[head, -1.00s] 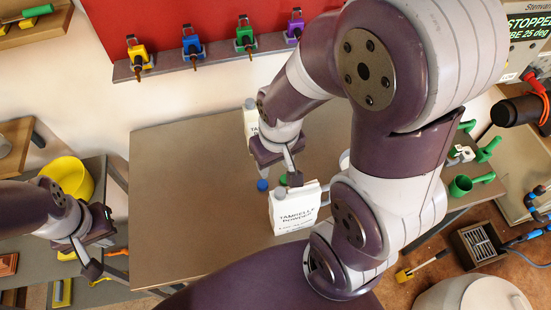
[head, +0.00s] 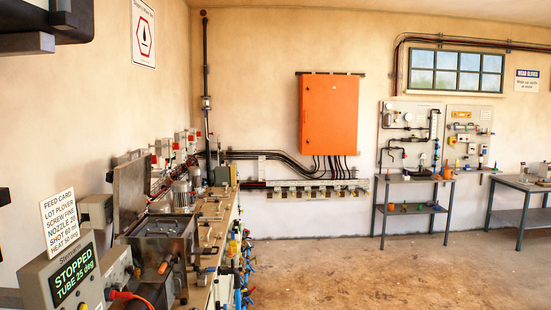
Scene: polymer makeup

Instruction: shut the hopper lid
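A grey metal box (head: 165,238), which looks like the hopper, stands on the bench at the left. A flat grey panel, apparently its lid (head: 130,190), stands upright at the box's left edge, so the top looks open. The inside of the box is hard to make out. Neither of my grippers is in view.
A control box with a display (head: 75,282) reading STOPPED, TUBE 25 deg stands left of the hopper, with a feed card (head: 62,219) above it. Coloured handles (head: 240,270) line the bench's right edge. Open floor (head: 350,270) lies to the right.

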